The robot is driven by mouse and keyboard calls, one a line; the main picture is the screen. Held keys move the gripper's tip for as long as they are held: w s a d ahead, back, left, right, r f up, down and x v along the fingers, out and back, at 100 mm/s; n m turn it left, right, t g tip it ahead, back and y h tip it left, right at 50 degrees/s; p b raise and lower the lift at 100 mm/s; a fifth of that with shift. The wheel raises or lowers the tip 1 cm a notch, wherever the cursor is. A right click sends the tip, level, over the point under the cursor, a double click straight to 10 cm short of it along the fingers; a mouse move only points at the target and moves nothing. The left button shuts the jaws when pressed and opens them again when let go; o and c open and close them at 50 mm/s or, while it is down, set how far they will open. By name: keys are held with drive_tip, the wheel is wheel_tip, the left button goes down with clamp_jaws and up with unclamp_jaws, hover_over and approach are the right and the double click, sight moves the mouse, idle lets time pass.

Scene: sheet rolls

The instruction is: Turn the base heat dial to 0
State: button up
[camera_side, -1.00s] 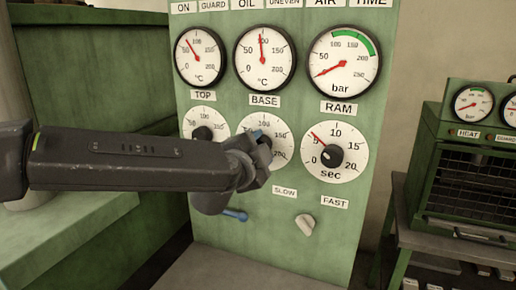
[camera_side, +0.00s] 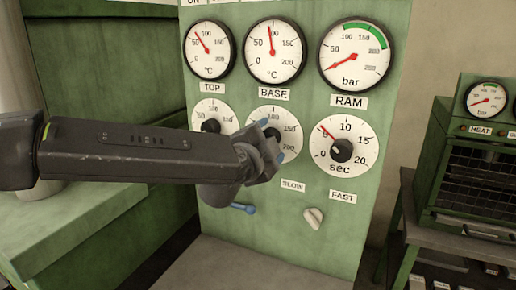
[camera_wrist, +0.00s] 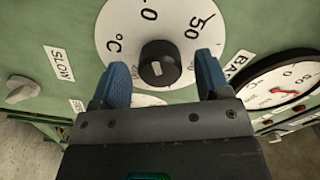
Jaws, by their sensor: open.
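The base heat dial is a white round face (camera_side: 288,126) under the BASE label, partly hidden behind my gripper in the side view. The wrist view shows its face (camera_wrist: 125,37) with 0, 50 and °C, and its black knob (camera_wrist: 160,65) with a small pale mark on the front. I cannot clearly tell what setting the knob points to. My gripper (camera_wrist: 161,63) is open, one blue finger on each side of the knob with gaps showing. In the side view my gripper (camera_side: 271,142) is in front of the dial.
The top dial (camera_side: 213,109) is left of the base dial and the sec dial (camera_side: 342,151) is right. The base gauge (camera_side: 285,62) is above. A green oven (camera_side: 480,170) stands at right.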

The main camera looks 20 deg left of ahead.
drive_tip(key=s, duration=1.3)
drive_tip(key=shift+s, duration=0.3)
drive_tip(key=s+a+f+n+g+y, duration=0.3)
drive_tip(key=s+a+n+g, duration=0.1)
drive_tip(key=a, duration=0.6)
drive_tip(key=s+a+f+n+g+y, duration=0.2)
drive_tip(key=s+a+n+g+y, duration=0.15)
drive_tip(key=a, duration=0.75)
drive_tip(key=s+a+f+n+g+h, duration=0.1)
drive_tip(key=s+f+n+g+h, duration=0.1)
drive_tip(key=s, duration=0.5)
drive_tip(key=s+f+n+g+h, duration=0.2)
drive_tip(key=s+n+g+h, duration=0.1)
drive_tip(key=s, duration=0.4)
drive_tip(key=shift+a+f+h, duration=0.15)
drive_tip(key=shift+a+h, duration=0.2)
drive_tip(key=shift+h, duration=0.4)
drive_tip(key=shift+w, duration=0.1)
